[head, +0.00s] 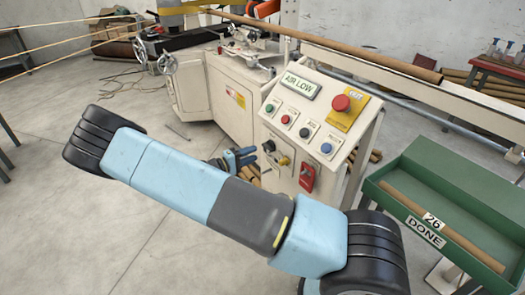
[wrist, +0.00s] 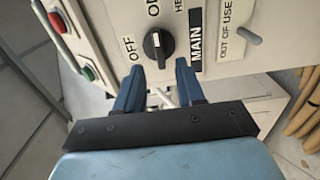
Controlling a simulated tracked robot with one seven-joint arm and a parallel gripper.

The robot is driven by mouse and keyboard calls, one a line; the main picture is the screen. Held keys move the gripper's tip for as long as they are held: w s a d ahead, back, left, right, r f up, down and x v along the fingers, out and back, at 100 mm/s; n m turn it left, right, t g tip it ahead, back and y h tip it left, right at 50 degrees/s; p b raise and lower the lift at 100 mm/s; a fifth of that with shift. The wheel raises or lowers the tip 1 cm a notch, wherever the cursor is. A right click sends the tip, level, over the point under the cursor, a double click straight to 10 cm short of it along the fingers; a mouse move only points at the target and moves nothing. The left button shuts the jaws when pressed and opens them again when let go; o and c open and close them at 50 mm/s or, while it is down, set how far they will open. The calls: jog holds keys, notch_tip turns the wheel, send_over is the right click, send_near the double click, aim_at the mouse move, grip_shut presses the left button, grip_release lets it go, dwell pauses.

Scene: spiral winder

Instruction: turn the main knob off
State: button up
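The main knob (wrist: 158,46) is black with a white pointer mark, on a cream panel beside a MAIN label (wrist: 197,36). In the wrist view its mark points up, towards the partly cut-off lettering that seems to read ON; OFF stands to its left. In the head view it seems to be the black knob (head: 269,146) on the front of the control box. My gripper (wrist: 159,86) is open and empty, its two blue fingers apart below the knob, not around it. In the head view my gripper (head: 246,156) is left of the knob, partly hidden by my arm.
An OUT OF USE label (wrist: 236,42) with a grey peg is right of MAIN. A yellow knob (head: 284,160) and a red switch (head: 307,178) are close by. The sloped panel above has several buttons and a red mushroom button (head: 341,103). A green DONE tray (head: 440,170) stands right.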

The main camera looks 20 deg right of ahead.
aim_at(269, 147)
jog(key=shift+x, duration=2.85)
jog(key=shift+c, duration=0.4)
grip_shut()
